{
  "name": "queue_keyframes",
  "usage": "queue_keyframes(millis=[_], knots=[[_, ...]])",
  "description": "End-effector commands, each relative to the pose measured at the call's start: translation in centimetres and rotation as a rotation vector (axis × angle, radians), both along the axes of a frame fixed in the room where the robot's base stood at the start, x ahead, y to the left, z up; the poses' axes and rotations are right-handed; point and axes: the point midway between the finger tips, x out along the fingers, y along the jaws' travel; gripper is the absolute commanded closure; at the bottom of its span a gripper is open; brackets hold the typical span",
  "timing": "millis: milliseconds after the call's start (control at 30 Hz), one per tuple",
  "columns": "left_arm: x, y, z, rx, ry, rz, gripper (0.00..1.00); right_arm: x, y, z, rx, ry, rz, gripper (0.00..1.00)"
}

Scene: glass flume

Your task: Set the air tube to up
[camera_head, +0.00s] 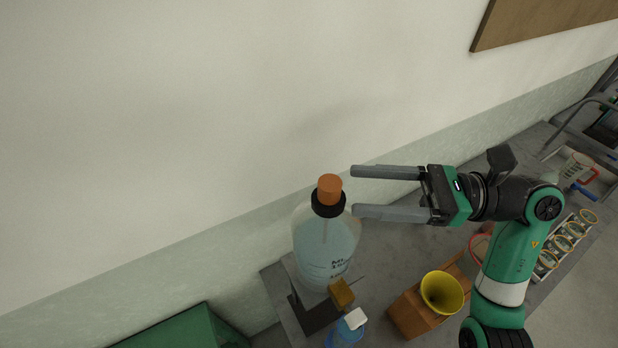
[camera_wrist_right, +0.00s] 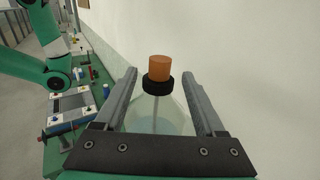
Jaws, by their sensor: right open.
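A large clear bottle (camera_head: 326,250) with printed text stands on the grey bench. It has a black collar (camera_head: 328,204) and an orange stopper-like top (camera_head: 330,187); a thin tube shows inside the bottle. My right gripper (camera_head: 354,191) is open, its two fingers pointing left towards the bottle's top in the head view. In the right wrist view the orange top (camera_wrist_right: 160,68) and black collar (camera_wrist_right: 158,84) appear between the open fingers (camera_wrist_right: 162,80), with nothing gripped. I cannot tell which part is the air tube. My left gripper is not in view.
A yellow funnel (camera_head: 442,292) sits on a brown block right of the bottle. A small blue bottle with white cap (camera_head: 355,318) and a yellow-brown block (camera_head: 341,293) stand in front. The wall (camera_head: 180,130) is close behind. A rack of round items (camera_head: 565,240) is at right.

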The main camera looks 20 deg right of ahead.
Motion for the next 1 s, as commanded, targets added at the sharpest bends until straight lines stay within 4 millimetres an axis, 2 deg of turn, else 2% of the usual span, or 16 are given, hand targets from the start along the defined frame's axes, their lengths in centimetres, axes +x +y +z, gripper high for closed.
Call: queue_keyframes(millis=[100, 333, 500, 733, 767, 1000], knots=[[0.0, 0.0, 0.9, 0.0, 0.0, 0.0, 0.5, 1.2, 2.7, 0.4, 0.002, 0.001, 0.007, 0.28], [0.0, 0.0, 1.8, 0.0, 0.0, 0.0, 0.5, 3.3, 6.7, 0.3, 0.002, 0.001, 0.005, 0.28], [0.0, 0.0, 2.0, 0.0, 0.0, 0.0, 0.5, 4.0, 7.9, 0.1, 0.002, -0.001, 0.002, 0.28], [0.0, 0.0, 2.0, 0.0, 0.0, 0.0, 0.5, 4.1, 8.0, 0.1, 0.001, 0.0, 0.001, 0.28], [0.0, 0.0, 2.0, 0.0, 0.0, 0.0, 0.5, 4.1, 8.0, 0.1, 0.001, 0.0, 0.001, 0.3], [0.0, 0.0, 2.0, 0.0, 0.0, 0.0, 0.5, 4.1, 8.0, 0.1, 0.002, -0.001, 0.001, 0.73]])
